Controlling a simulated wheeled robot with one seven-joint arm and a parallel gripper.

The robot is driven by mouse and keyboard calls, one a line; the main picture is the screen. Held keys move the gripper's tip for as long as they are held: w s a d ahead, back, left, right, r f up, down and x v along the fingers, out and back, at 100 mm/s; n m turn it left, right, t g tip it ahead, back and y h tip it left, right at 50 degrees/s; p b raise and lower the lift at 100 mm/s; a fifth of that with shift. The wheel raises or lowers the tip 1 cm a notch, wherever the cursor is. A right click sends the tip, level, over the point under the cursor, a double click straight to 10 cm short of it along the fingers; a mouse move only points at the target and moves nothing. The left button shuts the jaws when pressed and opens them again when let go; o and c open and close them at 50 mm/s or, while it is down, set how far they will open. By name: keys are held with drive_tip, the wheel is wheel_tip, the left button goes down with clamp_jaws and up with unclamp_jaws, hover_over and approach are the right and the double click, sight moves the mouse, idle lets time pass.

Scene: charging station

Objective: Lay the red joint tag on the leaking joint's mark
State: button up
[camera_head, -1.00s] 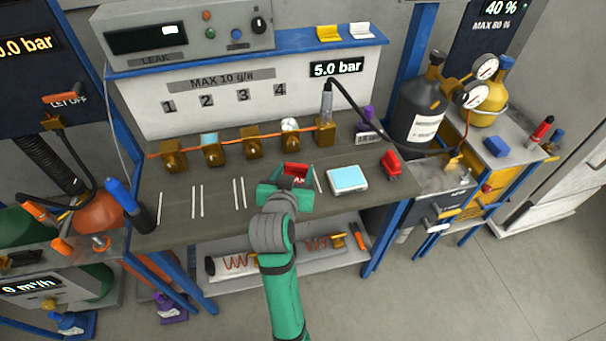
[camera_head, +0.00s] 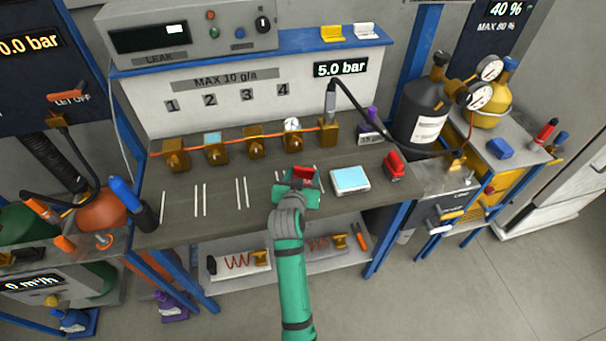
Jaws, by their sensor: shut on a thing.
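My gripper (camera_head: 298,186) is shut on the red joint tag (camera_head: 303,172), over the bench in front of joint 4. The fingers partly hide the tag, and I cannot tell whether it touches the bench. More strokes are partly hidden around my gripper. Brass joints stand behind under numbers 1 to 4: joint 1 (camera_head: 175,157), joint 2 (camera_head: 215,154) with a pale blue piece on top, joint 3 (camera_head: 255,148), and joint 4 (camera_head: 292,143) with a white piece on top.
A pale blue-topped pad (camera_head: 350,180) and a red device (camera_head: 394,166) are right of my gripper. A blue-and-black bottle-like tool (camera_head: 133,200) stands at the left bench edge. A leak box (camera_head: 185,32) sits on the shelf. The bench left of the strokes' front is clear.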

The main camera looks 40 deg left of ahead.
drive_tip(key=o, duration=1)
drive_tip(key=shift+f, duration=0.1)
drive_tip(key=shift+s+d+r, duration=0.1)
drive_tip(key=shift+s+r, duration=0.1)
drive_tip(key=shift+r, duration=0.05)
drive_tip(key=v, duration=1.1)
drive_tip(key=shift+s+d, duration=0.2)
